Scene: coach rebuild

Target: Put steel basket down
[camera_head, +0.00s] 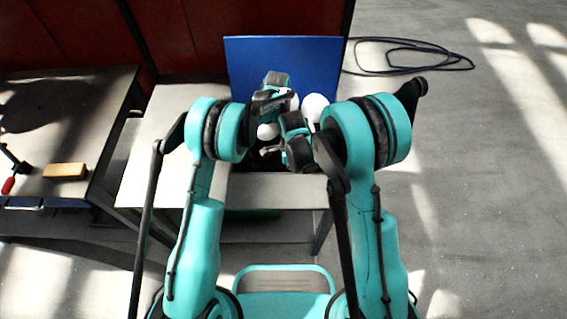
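No steel basket can be made out; the area between my arms is crowded and largely covered by them. My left gripper (272,98) is over the light bench top (180,115), in front of a blue panel. My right gripper (284,146) is close to it, a little nearer to me. The fingers of both are small and partly covered, so what they hold cannot be seen. Several white rounded shapes (315,105) show around the grippers. A dark patch (246,162) lies under them on the bench.
The upright blue panel (283,58) stands at the bench's back. A second table (60,125) at left holds a tan block (65,171) and a red-handled tool (8,185). A dark cable (415,55) lies coiled on open floor at right.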

